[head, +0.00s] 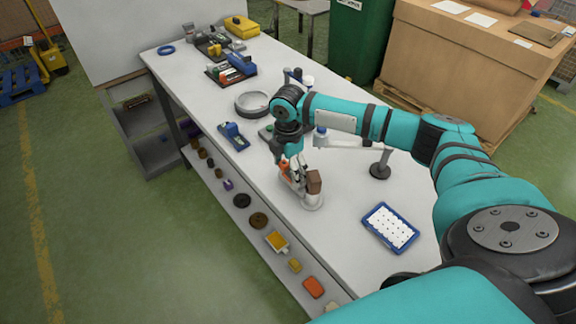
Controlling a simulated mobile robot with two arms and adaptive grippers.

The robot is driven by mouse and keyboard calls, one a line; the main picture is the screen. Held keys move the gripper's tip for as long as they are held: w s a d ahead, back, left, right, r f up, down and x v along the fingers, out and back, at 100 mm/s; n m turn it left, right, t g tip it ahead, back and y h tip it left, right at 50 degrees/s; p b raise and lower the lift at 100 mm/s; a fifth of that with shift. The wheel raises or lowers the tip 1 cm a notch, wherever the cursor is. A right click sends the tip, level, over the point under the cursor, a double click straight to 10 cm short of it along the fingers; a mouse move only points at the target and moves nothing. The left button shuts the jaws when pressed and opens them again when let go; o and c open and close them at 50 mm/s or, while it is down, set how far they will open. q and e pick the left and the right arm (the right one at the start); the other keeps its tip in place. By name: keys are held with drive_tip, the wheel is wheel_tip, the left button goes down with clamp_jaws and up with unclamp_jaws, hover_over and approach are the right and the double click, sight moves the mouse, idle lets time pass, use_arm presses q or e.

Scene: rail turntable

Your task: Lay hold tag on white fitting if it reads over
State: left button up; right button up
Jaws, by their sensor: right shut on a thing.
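My right gripper (299,182) points down over the middle of the long pale workbench (345,215). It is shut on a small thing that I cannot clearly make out. An orange piece (285,167) and a brown block (314,182) show at its fingers. A round white fitting (314,203) stands on the bench just below the fingers, partly hidden by them. I cannot tell whether the brown block touches the fitting. No tag or reading is legible. My left gripper is not in view.
A blue tray with white pieces (372,228) lies to the right. A lamp-like stand (380,171) rises behind. A blue device (233,137) and grey ring (252,103) lie to the left. Small parts line the lower shelf (268,258).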

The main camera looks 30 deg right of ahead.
sight(288, 173)
drive_tip(key=shift+f, duration=0.2)
drive_tip(key=o, duration=0.5)
drive_tip(key=shift+f, duration=0.1)
drive_tip(key=shift+o, duration=0.2)
wheel_tip(288, 173, up, 12)
drive_tip(key=b, duration=0.2)
drive_tip(key=shift+b, duration=0.3)
